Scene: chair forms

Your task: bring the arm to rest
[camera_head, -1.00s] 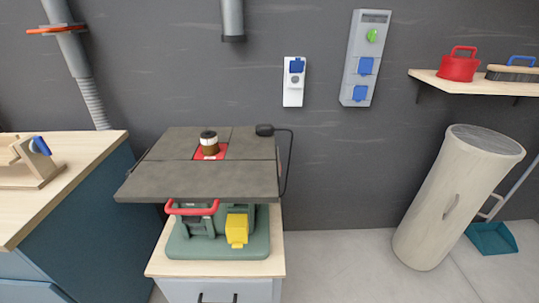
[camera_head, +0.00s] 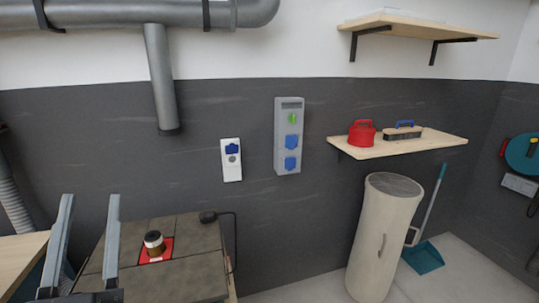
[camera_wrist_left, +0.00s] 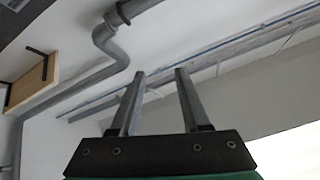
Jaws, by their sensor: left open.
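My left gripper (camera_head: 88,235) rises at the lower left of the head view. Its two grey fingers point up and stand well apart, with nothing between them. In the head view it appears in front of the left side of the machine table. In the left wrist view the same gripper (camera_wrist_left: 160,85) is open and empty, pointed toward the upper wall and ceiling with pipes. My right gripper is in neither view.
A wooden shelf (camera_head: 440,146) holds a red container (camera_head: 362,133). Wall sockets (camera_head: 288,135) are behind.

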